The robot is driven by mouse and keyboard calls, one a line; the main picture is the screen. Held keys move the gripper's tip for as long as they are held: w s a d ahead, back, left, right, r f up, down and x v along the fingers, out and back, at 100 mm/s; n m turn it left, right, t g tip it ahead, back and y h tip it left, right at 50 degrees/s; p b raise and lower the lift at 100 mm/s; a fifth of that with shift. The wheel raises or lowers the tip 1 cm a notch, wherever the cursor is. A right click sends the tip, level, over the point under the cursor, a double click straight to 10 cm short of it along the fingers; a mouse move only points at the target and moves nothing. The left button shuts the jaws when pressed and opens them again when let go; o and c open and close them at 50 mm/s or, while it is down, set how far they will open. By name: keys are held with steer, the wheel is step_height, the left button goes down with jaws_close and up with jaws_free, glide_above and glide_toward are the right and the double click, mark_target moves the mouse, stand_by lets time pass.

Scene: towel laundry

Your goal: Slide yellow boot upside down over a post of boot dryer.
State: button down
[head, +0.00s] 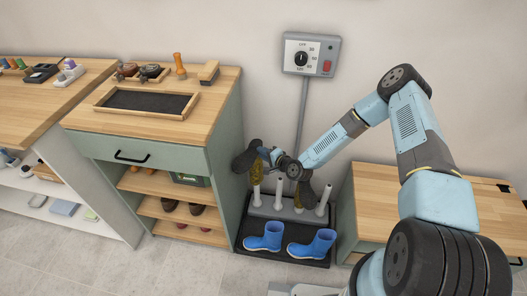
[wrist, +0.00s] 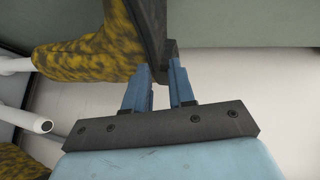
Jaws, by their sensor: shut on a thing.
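The yellow boot (wrist: 95,45), mottled with dark patches, is upside down in my gripper (wrist: 160,72). The fingers are shut on its dark sole. In the head view the boot (head: 256,172) hangs below the gripper (head: 265,154), sole up, over the left post (head: 257,198) of the boot dryer (head: 268,210). In the wrist view a white post (wrist: 14,66) meets the shaft's open end; I cannot tell whether it is inside. A second yellow boot (head: 299,195) sits upside down on the dryer. Part of it shows in the wrist view (wrist: 20,163).
Blue boots (head: 264,238) stand on the dark tray (head: 287,257) before the dryer. A white post (head: 279,192) stands between the yellow boots, another (head: 323,198) at right. A green cabinet (head: 224,180) closely flanks the left side; a wooden bench (head: 375,200) is at right.

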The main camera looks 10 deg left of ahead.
mark_target(260, 175)
steer(key=shift+f, duration=8.55)
steer(key=c, duration=0.9)
jaws_free()
steer(key=shift+o, duration=0.2)
steer(key=v, duration=1.3)
steer(key=shift+s+d, duration=0.2)
steer(key=shift+d, duration=0.15)
steer(key=shift+r, duration=0.1)
